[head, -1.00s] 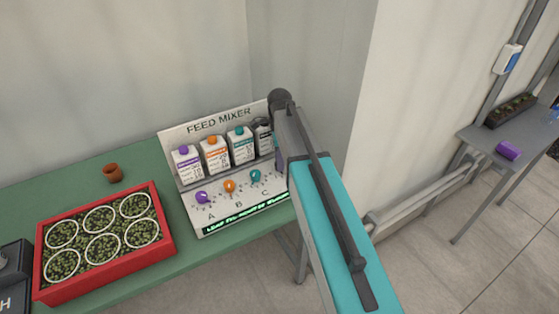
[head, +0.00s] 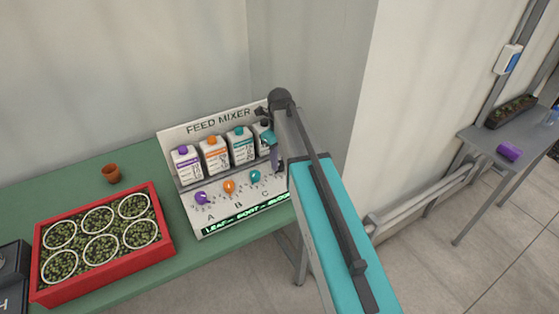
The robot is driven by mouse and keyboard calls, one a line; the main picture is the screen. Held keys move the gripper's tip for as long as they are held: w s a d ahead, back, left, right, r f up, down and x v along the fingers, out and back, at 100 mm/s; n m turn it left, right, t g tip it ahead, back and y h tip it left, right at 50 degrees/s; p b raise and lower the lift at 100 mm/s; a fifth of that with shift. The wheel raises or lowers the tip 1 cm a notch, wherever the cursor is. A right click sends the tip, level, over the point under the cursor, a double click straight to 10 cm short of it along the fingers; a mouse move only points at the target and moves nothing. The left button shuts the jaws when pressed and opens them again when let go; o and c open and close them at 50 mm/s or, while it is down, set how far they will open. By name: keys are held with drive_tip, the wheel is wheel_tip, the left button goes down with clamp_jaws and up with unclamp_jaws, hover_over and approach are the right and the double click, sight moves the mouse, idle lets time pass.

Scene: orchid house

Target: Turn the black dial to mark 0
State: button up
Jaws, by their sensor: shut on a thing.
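The feed mixer panel (head: 221,126) stands on the green bench. Its purple dial A (head: 201,198), orange dial B (head: 229,187) and teal dial C (head: 255,177) show in a row. The black dial is hidden behind my arm, right of the teal dial, so its pointer and marks cannot be read.
Cartons with purple (head: 187,165), orange (head: 216,157) and teal (head: 241,147) caps stand on the panel's shelf. A lit display (head: 245,215) runs along its lower edge. A red tray (head: 104,268) of potted plants and a terracotta pot (head: 111,173) stand to the left.

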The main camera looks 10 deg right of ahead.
sight(280, 163)
drive_tip(key=shift+m, duration=1.6)
drive_tip(key=o, duration=1.1)
drive_tip(key=shift+r, duration=0.15)
drive_tip(key=shift+r+b, duration=1.7)
drive_tip(key=shift+r, duration=5.05)
